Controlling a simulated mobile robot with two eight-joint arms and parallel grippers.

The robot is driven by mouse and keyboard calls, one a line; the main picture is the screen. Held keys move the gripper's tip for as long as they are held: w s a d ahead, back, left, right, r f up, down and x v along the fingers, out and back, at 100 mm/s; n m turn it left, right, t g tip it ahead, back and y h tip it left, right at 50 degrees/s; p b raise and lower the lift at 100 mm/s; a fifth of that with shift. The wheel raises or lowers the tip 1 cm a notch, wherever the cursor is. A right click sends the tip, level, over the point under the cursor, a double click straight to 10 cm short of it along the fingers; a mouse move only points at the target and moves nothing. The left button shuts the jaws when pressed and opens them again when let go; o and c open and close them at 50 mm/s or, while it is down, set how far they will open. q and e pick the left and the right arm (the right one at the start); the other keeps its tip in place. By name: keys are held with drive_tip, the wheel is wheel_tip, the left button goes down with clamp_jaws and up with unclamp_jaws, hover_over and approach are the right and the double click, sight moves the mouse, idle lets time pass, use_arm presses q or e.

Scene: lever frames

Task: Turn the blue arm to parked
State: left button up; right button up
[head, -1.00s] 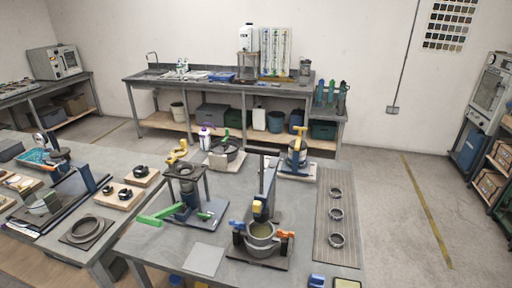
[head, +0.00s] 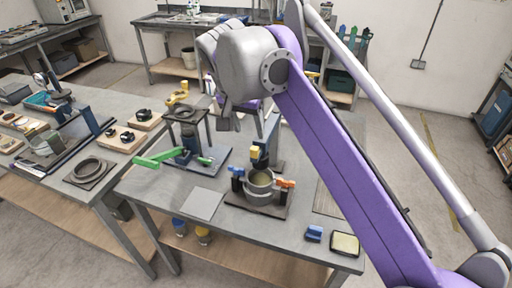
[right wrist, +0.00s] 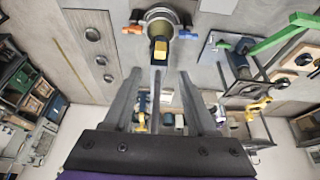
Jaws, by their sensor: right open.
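A short blue arm (head: 238,171) sticks out at the left of a round grey pot-like fixture (head: 262,187) on the near table. An orange arm (head: 285,183) sticks out at its right. In the right wrist view the blue arm (right wrist: 188,35) and the orange arm (right wrist: 132,29) show at the top, beside a yellow-topped post (right wrist: 159,50). No parked mark is legible. My right gripper (head: 228,122) is above the table, left of and behind the fixture; its fingers (right wrist: 160,77) are spread and empty, apart from the blue arm. My left gripper is out of view.
A frame with a long green lever (head: 158,158) stands left of the fixture. A grey plate (head: 202,204) lies in front of it. A blue block (head: 314,233) and a pale-topped tray (head: 345,244) lie near the front edge. My purple right arm hides much of the table's right side.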

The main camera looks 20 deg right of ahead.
sight(254, 148)
drive_tip(key=b+x, duration=0.1)
drive_tip(key=x, duration=0.9)
drive_tip(key=shift+f, duration=0.15)
drive_tip(key=shift+d, duration=0.1)
clamp_jaws()
idle(1.0)
